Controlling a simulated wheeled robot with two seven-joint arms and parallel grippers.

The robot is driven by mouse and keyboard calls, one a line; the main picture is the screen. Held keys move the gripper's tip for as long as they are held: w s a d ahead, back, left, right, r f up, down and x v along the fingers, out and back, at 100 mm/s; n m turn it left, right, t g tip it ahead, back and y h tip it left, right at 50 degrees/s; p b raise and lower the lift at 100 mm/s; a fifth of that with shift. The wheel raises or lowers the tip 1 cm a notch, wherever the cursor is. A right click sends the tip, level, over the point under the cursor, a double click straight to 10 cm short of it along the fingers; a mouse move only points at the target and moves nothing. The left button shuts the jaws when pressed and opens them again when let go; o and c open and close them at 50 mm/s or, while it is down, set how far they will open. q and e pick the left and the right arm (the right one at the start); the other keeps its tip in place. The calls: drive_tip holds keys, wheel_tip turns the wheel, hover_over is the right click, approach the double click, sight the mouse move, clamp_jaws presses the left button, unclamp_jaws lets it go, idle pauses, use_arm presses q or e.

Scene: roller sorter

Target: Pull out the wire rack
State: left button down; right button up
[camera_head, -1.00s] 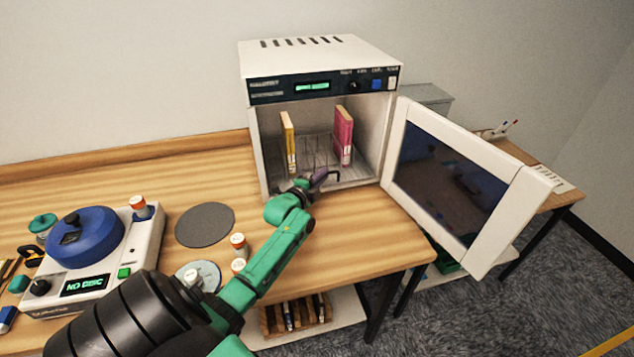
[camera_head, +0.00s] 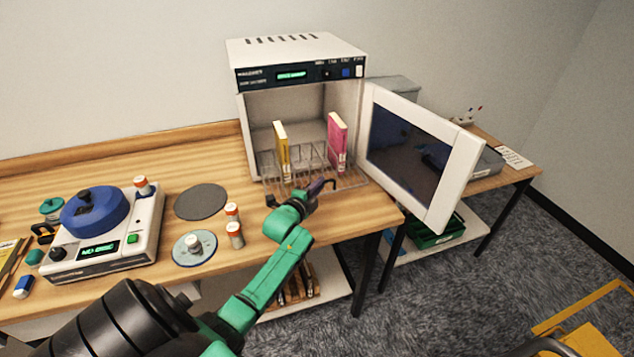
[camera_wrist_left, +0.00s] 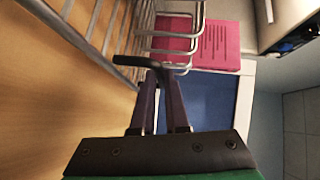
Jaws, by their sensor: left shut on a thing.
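The wire rack (camera_head: 268,172) is partly out of the white cabinet, its front part past the opening and over the wooden table. A yellow book (camera_head: 281,150) and a pink book (camera_head: 337,143) stand upright in it. My left gripper (camera_head: 326,184) is shut on the rack's front edge. In the left wrist view its dark fingers (camera_wrist_left: 158,66) meet beside the rack's wires (camera_wrist_left: 190,40), with the pink book (camera_wrist_left: 205,45) beyond. The exact grip point is small and partly hidden by the fingers. My right gripper is not in view.
The white cabinet (camera_head: 300,52) has its door (camera_head: 422,150) swung open to the right. A device with a blue lid (camera_head: 95,212), a grey disc (camera_head: 201,201) and small orange-capped bottles (camera_head: 235,234) stand on the table to the left. The table edge lies close below my gripper.

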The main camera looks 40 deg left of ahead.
use_arm(q)
drive_tip(key=shift+s+d, duration=0.25)
drive_tip(key=shift+d, duration=0.1)
drive_tip(key=c, duration=0.9)
unclamp_jaws()
drive_tip(key=shift+w, duration=0.1)
drive_tip(key=shift+s, duration=0.5)
drive_tip(key=b+v, duration=0.1)
drive_tip(key=v, duration=1.2)
drive_tip(key=shift+s+d, duration=0.1)
drive_tip(key=shift+s, duration=0.15)
